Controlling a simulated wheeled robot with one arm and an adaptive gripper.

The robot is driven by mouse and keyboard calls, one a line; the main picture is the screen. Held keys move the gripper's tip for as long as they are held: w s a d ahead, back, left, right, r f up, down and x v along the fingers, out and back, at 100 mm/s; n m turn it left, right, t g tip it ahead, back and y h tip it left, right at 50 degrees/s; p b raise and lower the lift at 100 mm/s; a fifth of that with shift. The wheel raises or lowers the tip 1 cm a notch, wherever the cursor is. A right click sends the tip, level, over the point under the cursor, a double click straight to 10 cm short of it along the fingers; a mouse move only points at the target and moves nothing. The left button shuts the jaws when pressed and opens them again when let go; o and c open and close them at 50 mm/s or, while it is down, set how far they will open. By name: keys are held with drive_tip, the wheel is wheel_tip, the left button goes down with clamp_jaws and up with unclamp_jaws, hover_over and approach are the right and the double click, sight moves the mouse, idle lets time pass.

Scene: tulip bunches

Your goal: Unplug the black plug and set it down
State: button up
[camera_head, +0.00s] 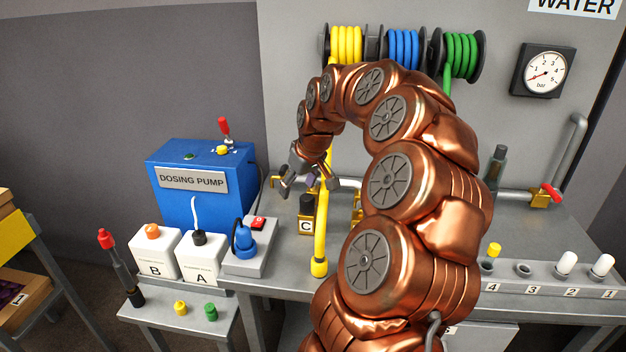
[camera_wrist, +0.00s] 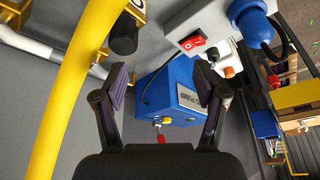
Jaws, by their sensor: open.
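A black cylindrical plug (camera_head: 306,204) stands upright in a brass fitting labelled C on the grey bench. In the wrist view the black plug (camera_wrist: 125,36) is at the upper left, beyond the left fingertip. My gripper (camera_head: 310,186) is above and close to the plug, with its fingers spread apart. In the wrist view my gripper (camera_wrist: 161,84) has nothing between its fingers. I cannot tell the exact gap between fingers and plug.
A yellow hose (camera_head: 320,230) hangs just right of the plug and crosses the left of the wrist view. The blue dosing pump (camera_head: 190,185), canisters A and B, and a blue plug (camera_head: 243,242) in a grey socket box stand left. A low shelf (camera_head: 190,330) holds small caps.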

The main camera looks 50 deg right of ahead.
approach(307, 197)
wheel_tip(307, 197, down, 2)
drive_tip(key=shift+m+h, duration=0.3)
drive_tip(key=shift+w+p+x, duration=0.15)
drive_tip(key=shift+p+x, duration=0.45)
drive_tip(key=shift+x, duration=1.45)
drive_tip(key=shift+w+p+x, duration=0.15)
drive_tip(key=shift+p+x, duration=0.4)
drive_tip(key=shift+x, duration=1.5)
drive_tip(key=shift+a+r, duration=0.1)
drive_tip(key=shift+a, duration=0.05)
drive_tip(key=shift+c, duration=0.4)
clamp_jaws()
